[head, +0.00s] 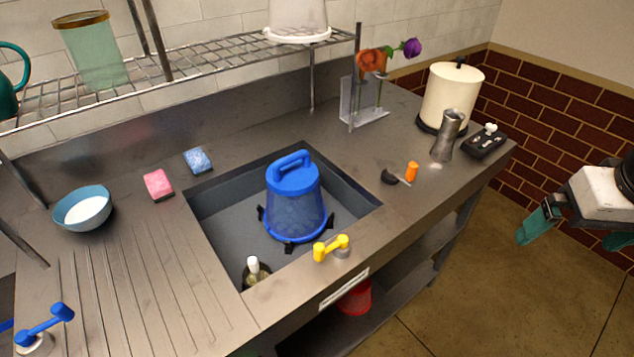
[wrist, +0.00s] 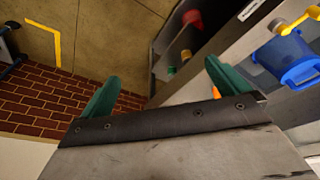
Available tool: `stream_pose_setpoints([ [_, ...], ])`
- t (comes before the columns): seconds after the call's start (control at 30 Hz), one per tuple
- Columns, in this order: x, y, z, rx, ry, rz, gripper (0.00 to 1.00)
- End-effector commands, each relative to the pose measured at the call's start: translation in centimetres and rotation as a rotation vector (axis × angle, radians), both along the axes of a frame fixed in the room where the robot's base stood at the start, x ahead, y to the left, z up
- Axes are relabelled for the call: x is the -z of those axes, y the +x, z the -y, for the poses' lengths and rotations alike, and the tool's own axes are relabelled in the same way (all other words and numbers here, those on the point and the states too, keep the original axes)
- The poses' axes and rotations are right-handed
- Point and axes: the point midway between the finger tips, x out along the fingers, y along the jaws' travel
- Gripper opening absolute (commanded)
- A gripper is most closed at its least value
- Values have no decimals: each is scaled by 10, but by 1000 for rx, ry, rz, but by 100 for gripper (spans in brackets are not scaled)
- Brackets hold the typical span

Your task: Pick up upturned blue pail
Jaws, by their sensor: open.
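The blue pail (head: 295,208) stands in the sink basin (head: 212,226), narrow end up, with a thick blue handle (head: 289,166) across its top. Its wide end is down on a dark support with small feet. My gripper (head: 570,230) is at the right of the head view, over the floor, well apart from the counter and pail. Its green fingers (wrist: 158,85) are spread wide in the wrist view, with nothing between them.
A yellow tap lever (head: 331,247) stands at the basin's front rim, close to the pail. A bottle (head: 256,271) is in the basin's front corner. A wire shelf (head: 200,62) hangs behind.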

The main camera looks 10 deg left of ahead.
Motion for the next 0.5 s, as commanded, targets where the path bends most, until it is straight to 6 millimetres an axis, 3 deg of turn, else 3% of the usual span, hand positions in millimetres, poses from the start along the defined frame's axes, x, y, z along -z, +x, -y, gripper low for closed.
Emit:
stream_pose_setpoints([
  [0.1,18,64,-36,-116,1,134,100],
  [0.17,26,96,-62,-181,13,219,100],
  [0.3,48,153,-135,-335,70,413,100],
  [0.4,63,178,-196,-442,134,547,100],
  [0.5,79,186,-259,-553,232,661,100],
])
